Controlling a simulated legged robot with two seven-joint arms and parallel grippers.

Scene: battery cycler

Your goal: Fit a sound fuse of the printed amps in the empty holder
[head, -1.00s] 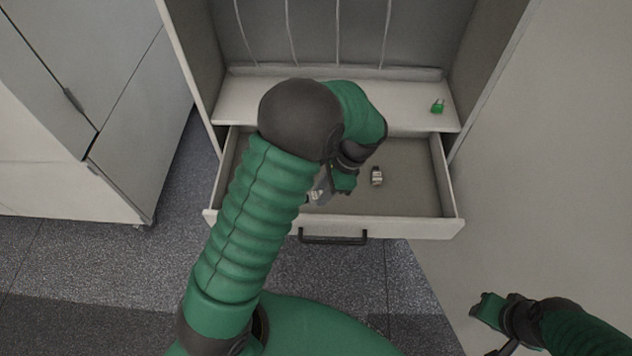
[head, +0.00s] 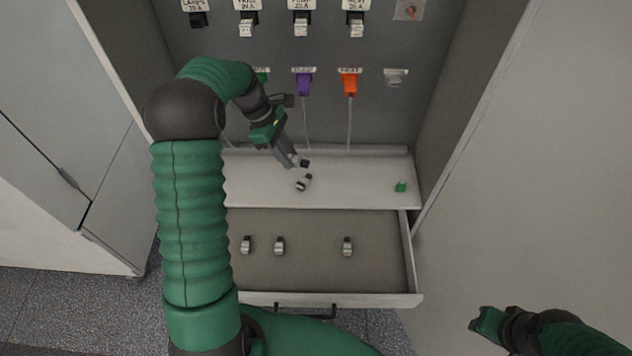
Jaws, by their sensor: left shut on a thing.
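Three small grey-white fuses (head: 245,245), (head: 279,246), (head: 347,246) lie in the open drawer (head: 413,255). My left gripper (head: 299,161) is over the shelf, shut on a small piece with a dark end (head: 305,163), probably a fuse. Another fuse-like piece (head: 303,182) shows just below the fingertips; I cannot tell whether it lies on the shelf. On the back panel, the leftmost holder (head: 198,19) looks dark and empty under a label that seems to read 15 A. Several holders to its right carry pale fuses (head: 301,26). My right gripper (head: 482,312) is at lower right; its jaws are unclear.
The shelf (head: 355,190) carries a small green piece (head: 400,186) at right. Purple (head: 304,84) and orange (head: 349,84) plugs with hanging cables sit on the panel, beside a grey socket (head: 395,78). Cabinet side walls bound both sides.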

